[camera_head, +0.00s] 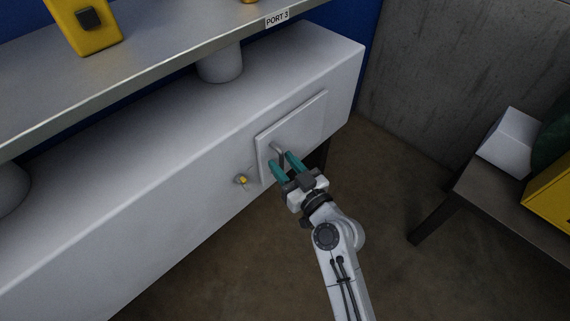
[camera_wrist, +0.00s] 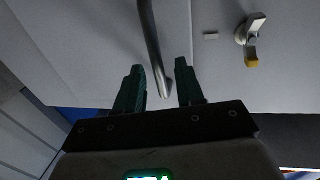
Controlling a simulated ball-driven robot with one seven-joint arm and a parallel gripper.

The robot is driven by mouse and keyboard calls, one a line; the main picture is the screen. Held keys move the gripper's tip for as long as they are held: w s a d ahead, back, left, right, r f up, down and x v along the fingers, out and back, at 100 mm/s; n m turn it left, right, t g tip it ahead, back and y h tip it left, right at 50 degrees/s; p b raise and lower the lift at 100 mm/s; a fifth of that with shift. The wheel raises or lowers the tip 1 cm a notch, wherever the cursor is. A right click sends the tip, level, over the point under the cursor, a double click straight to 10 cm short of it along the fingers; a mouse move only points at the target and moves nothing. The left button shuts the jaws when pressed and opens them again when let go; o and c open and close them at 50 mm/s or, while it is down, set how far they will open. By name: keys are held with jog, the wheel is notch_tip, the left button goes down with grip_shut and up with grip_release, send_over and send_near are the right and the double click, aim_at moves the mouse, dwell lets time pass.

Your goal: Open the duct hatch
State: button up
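The duct hatch (camera_head: 308,118) is a light grey square panel on the front face of the long white duct (camera_head: 150,215). It looks shut, lying close to the face. A curved metal handle (camera_head: 277,153) stands out near its left side; in the wrist view the handle (camera_wrist: 152,50) runs down between my two fingers. My gripper (camera_head: 282,160) has teal fingers, spread apart on either side of the handle, with gaps visible in the wrist view (camera_wrist: 163,82). A small latch with a yellow tip (camera_head: 242,180) sits on the duct left of the hatch; it also shows in the wrist view (camera_wrist: 251,42).
A metal shelf (camera_head: 150,62) labelled PORT 3 runs above the duct, with a yellow device (camera_head: 86,27) on it. A dark table (camera_head: 475,188) with a white box (camera_head: 511,142) and a yellow object (camera_head: 552,192) stands at right. Floor between is clear.

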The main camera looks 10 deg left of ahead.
grip_shut()
dwell(0.3)
dwell(0.4)
